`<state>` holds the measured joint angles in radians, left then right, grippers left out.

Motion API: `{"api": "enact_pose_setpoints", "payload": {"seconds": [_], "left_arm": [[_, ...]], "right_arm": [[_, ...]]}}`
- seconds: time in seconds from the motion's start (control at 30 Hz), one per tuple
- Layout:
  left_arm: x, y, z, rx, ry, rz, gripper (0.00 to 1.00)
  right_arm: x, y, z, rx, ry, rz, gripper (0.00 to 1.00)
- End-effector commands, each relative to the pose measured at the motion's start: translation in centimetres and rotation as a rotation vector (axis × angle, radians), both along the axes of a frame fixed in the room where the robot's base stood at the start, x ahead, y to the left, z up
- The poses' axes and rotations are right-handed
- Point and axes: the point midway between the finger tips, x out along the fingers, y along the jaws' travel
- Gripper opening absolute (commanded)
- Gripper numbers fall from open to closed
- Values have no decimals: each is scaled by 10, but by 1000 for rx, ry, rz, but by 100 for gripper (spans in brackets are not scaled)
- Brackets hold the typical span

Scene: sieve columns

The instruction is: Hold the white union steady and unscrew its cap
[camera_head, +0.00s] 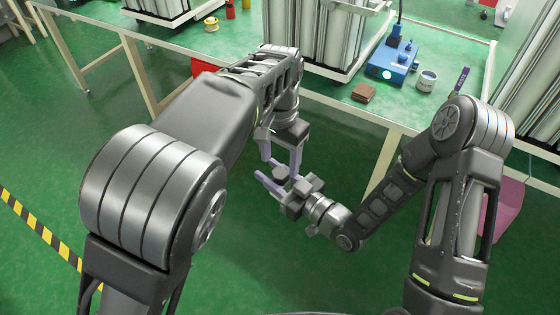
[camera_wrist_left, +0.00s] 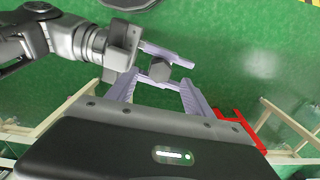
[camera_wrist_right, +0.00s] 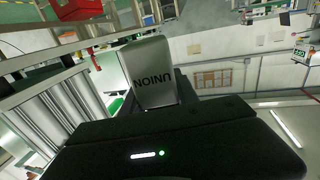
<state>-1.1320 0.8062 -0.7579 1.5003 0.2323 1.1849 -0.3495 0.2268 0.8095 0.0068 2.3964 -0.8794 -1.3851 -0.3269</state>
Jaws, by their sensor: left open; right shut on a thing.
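The union (camera_wrist_right: 152,75) shows large and pale grey in the right wrist view, with the word UNION upside down on it. In the head view it is a small grey block (camera_head: 281,172) between the lavender fingers of my right gripper (camera_head: 264,168), which is shut on it. It looks dark grey in the left wrist view (camera_wrist_left: 160,70). My left gripper (camera_head: 280,164) is open above it, its two fingers pointing down on either side of the block. I cannot tell whether they touch it. I cannot make out the cap apart from the body.
A workbench (camera_head: 335,92) behind the grippers carries racks of columns, a blue device (camera_head: 391,62), a brown block (camera_head: 363,92) and a grey cup (camera_head: 427,80). A red object (camera_head: 203,67) is behind my left arm. Open green floor lies below the grippers.

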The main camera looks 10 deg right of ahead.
Motion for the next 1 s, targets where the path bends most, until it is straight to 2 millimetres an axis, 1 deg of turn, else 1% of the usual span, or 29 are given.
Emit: {"api": "enact_pose_setpoints", "payload": {"seconds": [0.07,0.13,0.2,0.27,0.4,0.53,0.83,1.0], "left_arm": [[0,0,0,0,0,0,60],[0,0,0,0,0,-3,56],[0,0,3,-1,-1,-25,56],[1,-1,9,-1,-2,-68,56],[1,0,26,0,0,-214,56],[0,0,34,1,2,-294,56],[0,0,33,2,2,-298,56],[0,0,24,2,4,-297,56]], "right_arm": [[0,0,0,1,-1,0,0],[0,0,0,1,-1,0,0],[0,0,0,1,-1,0,0],[0,0,0,1,-1,0,0],[0,0,0,1,-1,0,0],[0,0,0,1,-1,0,0],[0,0,0,1,-1,0,0],[0,0,0,1,-1,0,0]]}}
